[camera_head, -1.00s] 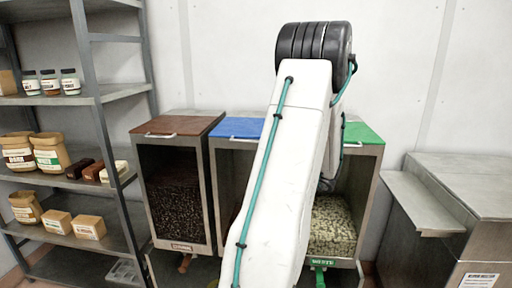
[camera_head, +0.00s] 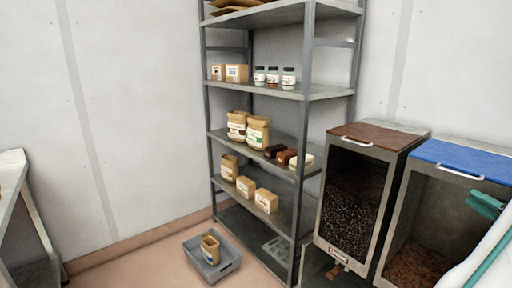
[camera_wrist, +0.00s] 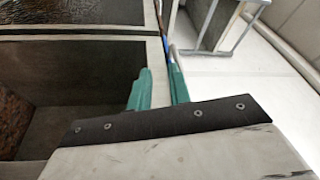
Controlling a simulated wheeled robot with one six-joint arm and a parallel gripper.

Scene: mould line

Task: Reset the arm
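My gripper has two teal fingers, seen from behind in the wrist view (camera_wrist: 159,80). They stand a little apart with nothing held between them; a grey bin edge shows behind the gap. In the head view a teal part of my gripper (camera_head: 487,203) shows at the right edge, in front of the blue-lidded bin (camera_head: 455,157). Part of my white arm fills the lower right corner there. The rest of my arm is out of view.
A brown-lidded bin (camera_head: 372,137) with dark contents stands left of the blue-lidded one. A grey shelf rack (camera_head: 305,130) holds jars, bags and boxes. A grey crate (camera_head: 228,268) with a bag in it sits on the floor. Floor left of the crate is clear.

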